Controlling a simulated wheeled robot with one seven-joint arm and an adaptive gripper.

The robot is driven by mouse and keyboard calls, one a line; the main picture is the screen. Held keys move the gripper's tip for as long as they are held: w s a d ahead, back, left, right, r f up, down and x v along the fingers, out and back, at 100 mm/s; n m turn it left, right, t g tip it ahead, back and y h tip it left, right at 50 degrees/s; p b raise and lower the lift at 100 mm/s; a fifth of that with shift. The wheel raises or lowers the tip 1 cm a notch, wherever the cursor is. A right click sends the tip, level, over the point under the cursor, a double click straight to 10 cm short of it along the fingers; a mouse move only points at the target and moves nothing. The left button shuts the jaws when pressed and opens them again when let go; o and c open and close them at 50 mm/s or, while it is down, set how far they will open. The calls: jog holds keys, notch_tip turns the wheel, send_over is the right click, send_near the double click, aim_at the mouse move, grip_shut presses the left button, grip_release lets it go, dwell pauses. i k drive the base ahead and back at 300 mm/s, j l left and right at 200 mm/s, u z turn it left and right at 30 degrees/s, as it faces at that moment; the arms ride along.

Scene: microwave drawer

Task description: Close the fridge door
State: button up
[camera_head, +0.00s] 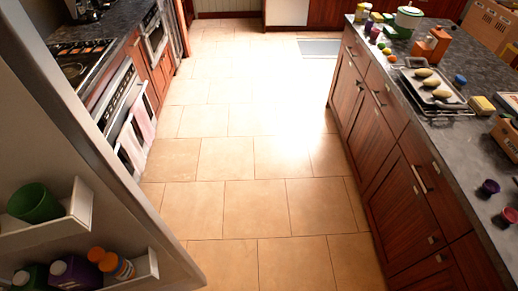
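The fridge door (62,130) stands open at the left edge, close to the camera. Its inner side faces me, and its dark, curved edge runs from the top left down to the bottom middle-left. The fridge body and the door's hinge are out of the picture. My gripper is not in view.
A wooden island (375,150) with a dark worktop fills the right side, crowded with food and small jars. An oven (133,122) with hanging towels and a stove (72,62) stand beyond the door. The tiled floor (230,150) between is clear, with a grey mat (319,48) far off.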

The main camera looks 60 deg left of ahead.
aim_at(49, 138)
jog(key=j+z, duration=1.2)
jog(key=z, duration=0.2)
jog(key=k+j+z, duration=0.2)
jog(key=j+z, duration=0.35)
jog(key=z, duration=0.15)
jog(key=k+j+z, duration=0.3)
jog(key=z, duration=0.35)
jog(key=k+j+z, duration=0.3)
jog(key=z, duration=0.4)
jog(key=k+z, duration=0.5)
jog(key=z, duration=0.2)
jog(key=k+l+z, duration=0.25)
jog(key=z, duration=0.45)
jog(key=k+l+z, duration=0.4)
jog(key=z, duration=0.3)
jog(key=k+j+z, duration=0.3)
jog(key=j, duration=0.2)
